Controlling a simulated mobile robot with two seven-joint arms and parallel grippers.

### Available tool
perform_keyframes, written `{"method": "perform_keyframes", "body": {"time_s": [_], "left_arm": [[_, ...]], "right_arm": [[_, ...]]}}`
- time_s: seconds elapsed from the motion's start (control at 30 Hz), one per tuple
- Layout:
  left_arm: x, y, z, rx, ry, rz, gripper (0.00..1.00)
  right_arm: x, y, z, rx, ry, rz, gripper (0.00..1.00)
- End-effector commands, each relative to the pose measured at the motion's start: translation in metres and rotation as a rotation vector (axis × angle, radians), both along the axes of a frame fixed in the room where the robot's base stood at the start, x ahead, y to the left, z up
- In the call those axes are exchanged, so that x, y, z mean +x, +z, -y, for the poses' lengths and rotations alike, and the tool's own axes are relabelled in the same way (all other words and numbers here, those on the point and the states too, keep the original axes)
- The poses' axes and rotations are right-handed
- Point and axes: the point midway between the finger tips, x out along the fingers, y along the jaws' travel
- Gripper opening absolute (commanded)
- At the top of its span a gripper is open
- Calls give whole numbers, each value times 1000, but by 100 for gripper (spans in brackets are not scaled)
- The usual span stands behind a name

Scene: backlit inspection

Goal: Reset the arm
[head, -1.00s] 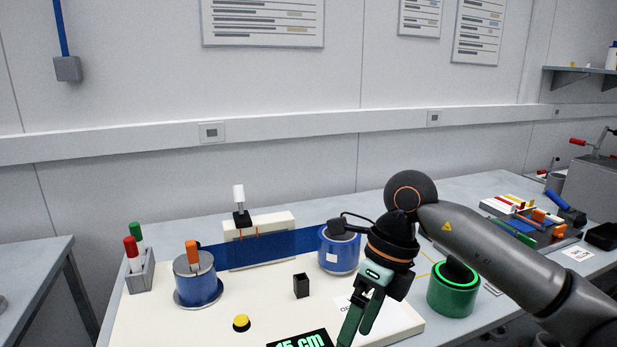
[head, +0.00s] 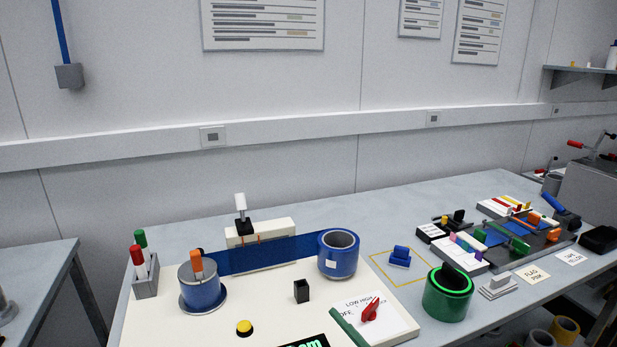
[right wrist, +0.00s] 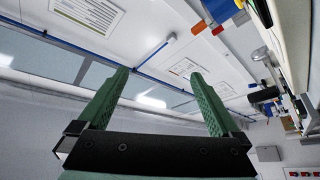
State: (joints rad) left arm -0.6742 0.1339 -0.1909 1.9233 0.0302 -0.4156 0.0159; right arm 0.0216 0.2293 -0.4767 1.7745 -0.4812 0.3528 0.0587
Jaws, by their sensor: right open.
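My right gripper (right wrist: 159,76) shows in the right wrist view with its two green fingers spread wide. Nothing is between them. They point toward the ceiling and upper wall, away from the bench surface. The right arm no longer crosses the head view. My left gripper is in neither view.
The cream board (head: 220,325) carries a blue roll (head: 338,263), a blue pot with an orange marker (head: 200,290), a yellow button (head: 244,327) and a red switch knob (head: 370,309). A green roll (head: 447,299) stands to its right. Several small parts crowd the bench's right side.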

Motion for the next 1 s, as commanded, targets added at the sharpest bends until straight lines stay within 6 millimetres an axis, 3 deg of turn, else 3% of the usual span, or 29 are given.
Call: {"method": "perform_keyframes", "body": {"time_s": [0.17,0.3,0.43,0.5,0.63,1.0], "left_arm": [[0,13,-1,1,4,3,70],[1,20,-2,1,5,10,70],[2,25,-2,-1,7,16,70],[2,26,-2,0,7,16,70],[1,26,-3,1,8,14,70],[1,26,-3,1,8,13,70]], "right_arm": [[-19,-103,63,106,-242,-490,100],[-70,-184,105,155,-397,-856,100],[-126,-236,130,177,-493,-1113,100],[-149,-252,137,184,-526,-1209,100],[-176,-269,145,192,-559,-1311,100],[-182,-272,146,192,-565,-1331,100]]}}
